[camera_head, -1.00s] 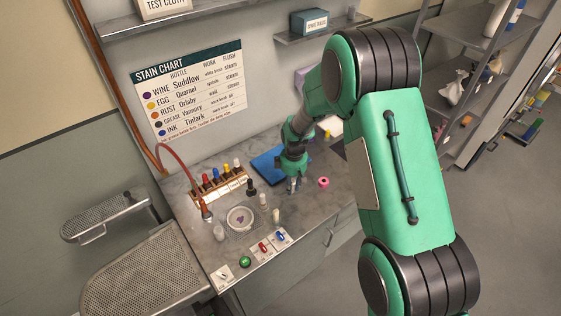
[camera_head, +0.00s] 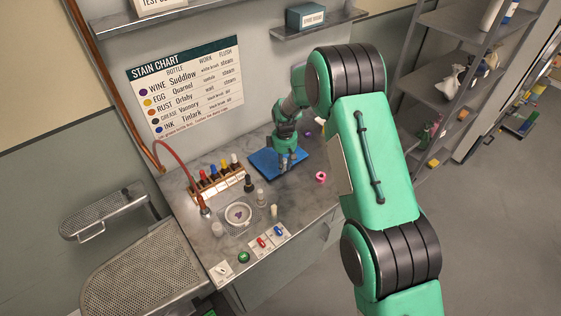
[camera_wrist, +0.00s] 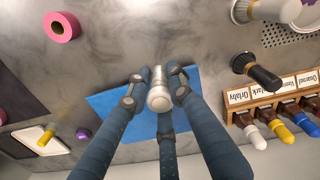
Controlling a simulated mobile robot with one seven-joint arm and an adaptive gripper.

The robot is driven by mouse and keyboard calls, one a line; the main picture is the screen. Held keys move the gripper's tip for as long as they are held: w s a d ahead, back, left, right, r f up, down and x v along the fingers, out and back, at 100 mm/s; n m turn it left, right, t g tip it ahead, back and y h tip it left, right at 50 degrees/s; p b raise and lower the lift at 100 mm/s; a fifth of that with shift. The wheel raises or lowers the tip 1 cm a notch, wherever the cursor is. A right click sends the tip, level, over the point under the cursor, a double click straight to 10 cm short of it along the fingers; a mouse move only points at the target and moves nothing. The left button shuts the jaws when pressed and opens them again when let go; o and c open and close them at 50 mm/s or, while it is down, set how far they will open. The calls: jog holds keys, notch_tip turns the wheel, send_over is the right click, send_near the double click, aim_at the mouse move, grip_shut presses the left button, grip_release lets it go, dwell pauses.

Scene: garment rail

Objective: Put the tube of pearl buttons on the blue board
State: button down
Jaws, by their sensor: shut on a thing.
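My gripper (camera_head: 285,164) is shut on the tube of pearl buttons (camera_wrist: 159,92), a silvery cylinder with a pale round end, seen between the fingers in the wrist view. In the head view the tube is small and hard to make out. The blue board (camera_head: 276,165) lies flat on the grey counter. In the wrist view the blue board (camera_wrist: 112,107) shows behind and around the fingers. The tube is over the board; I cannot tell whether it touches it.
A pink roll (camera_head: 321,177) lies right of the board; it also shows in the wrist view (camera_wrist: 61,27). A rack of colour-capped bottles (camera_head: 218,185), a dark-topped bottle (camera_head: 249,184) and a round dish (camera_head: 238,214) stand to the left. The stain chart (camera_head: 186,87) hangs behind.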

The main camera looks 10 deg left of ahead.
jog(key=shift+w+a+f, duration=0.1)
jog(key=shift+w+a, duration=0.3)
jog(key=shift+w, duration=0.6)
jog(key=shift+w+a+f, duration=0.1)
jog(key=shift+w+a, duration=0.25)
jog(key=shift+w, duration=0.6)
jog(key=shift+w+a+f, duration=0.1)
jog(key=shift+w+a, duration=0.3)
jog(key=shift+w, duration=0.6)
jog(key=shift+f+p, duration=0.35)
jog(key=shift+f, duration=1.4)
jog(key=shift+f, duration=0.15)
jog(key=c, duration=1.5)
grip_release()
jog(key=shift+c, duration=0.2)
notch_tip(320, 180, up, 12)
jog(key=shift+b, duration=0.35)
